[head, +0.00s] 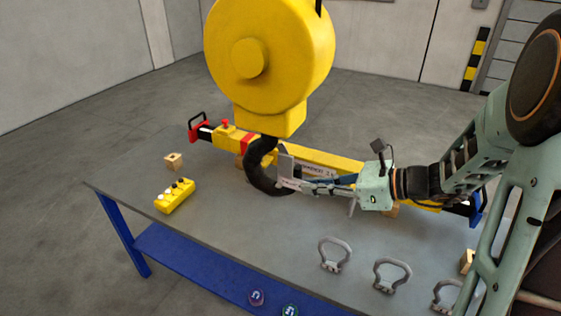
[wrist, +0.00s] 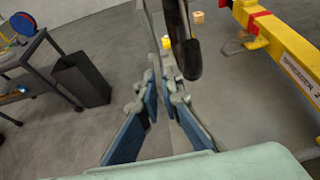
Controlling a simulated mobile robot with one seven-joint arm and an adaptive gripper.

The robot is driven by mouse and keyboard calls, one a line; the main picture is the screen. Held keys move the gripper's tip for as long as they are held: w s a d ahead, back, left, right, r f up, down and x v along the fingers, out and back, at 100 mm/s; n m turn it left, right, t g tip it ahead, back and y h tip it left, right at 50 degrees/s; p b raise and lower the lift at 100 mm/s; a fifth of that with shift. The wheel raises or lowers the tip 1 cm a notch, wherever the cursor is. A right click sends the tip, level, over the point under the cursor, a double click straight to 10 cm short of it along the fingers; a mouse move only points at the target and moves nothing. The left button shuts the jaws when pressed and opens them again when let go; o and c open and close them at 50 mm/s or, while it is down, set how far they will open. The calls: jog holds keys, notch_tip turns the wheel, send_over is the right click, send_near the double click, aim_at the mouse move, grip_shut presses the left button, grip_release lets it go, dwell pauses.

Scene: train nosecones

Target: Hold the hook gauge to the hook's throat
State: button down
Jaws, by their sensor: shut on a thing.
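The black hook (head: 256,172) hangs below the yellow hoist block (head: 270,60), over the table. It also shows in the wrist view (wrist: 183,45), just beyond my fingertips. My gripper (head: 303,186) reaches in from the right and is shut on a thin grey plate, the hook gauge (head: 285,164). In the wrist view my gripper (wrist: 166,76) holds the gauge (wrist: 151,35) nearly edge-on, left of the hook. In the head view the gauge stands upright at the open side of the hook. Whether it touches the hook cannot be told.
A yellow beam (head: 315,160) lies behind the hook on the grey table (head: 225,240). A yellow pendant (head: 175,195) and a wooden block (head: 174,161) lie left. Grey shackles (head: 335,254) lie at the front right. A dark bin (wrist: 82,80) stands on the floor.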

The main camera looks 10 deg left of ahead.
jog(key=p+v, duration=0.3)
jog(key=v, duration=0.7)
dwell(0.4)
jog(key=shift+d, duration=0.1)
